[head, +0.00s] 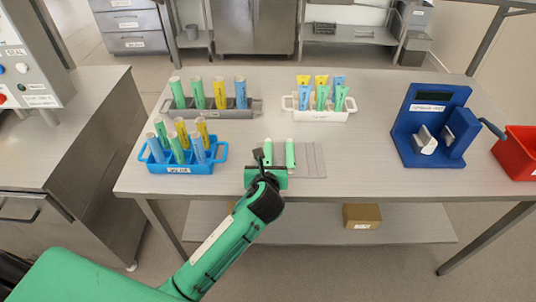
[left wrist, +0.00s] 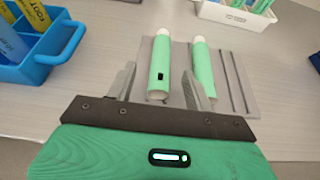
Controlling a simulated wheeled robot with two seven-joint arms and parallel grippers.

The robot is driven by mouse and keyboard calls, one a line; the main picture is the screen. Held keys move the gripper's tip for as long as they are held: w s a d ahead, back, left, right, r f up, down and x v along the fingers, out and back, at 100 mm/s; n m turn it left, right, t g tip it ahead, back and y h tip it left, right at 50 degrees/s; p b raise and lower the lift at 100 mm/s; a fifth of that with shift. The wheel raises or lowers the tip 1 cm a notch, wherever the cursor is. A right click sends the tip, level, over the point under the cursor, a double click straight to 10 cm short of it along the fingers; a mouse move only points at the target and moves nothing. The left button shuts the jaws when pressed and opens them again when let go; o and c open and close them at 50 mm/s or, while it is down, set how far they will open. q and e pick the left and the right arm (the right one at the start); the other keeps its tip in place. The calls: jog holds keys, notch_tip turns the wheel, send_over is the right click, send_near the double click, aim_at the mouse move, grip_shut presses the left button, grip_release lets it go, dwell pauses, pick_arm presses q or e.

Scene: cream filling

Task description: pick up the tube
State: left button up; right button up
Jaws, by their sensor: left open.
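Two green tubes with white caps lie side by side on a grey grooved plate. The left tube (left wrist: 162,68) is between the two fingers of my left gripper (left wrist: 165,88), which is open, with a gap to each finger. The right tube (left wrist: 204,68) lies just outside the right finger. In the head view the left tube (head: 267,151) is partly hidden by my gripper, and the right tube (head: 290,155) shows beside it. The grey plate (head: 312,160) has empty grooves to the right. My right gripper is not in view.
A blue crate (head: 180,168) of upright tubes stands left of my gripper. A grey rack (head: 243,107) and a white crate (head: 320,115) with tubes stand behind. A blue machine (head: 408,127) and a red bin (head: 512,153) are at the right. The front right tabletop is clear.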

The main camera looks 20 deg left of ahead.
aim_at(268, 155)
pick_arm(q)
jog(key=shift+p+x, duration=0.35)
jog(key=shift+x, duration=2.75)
jog(key=shift+r, duration=0.1)
jog(key=c, duration=1.1)
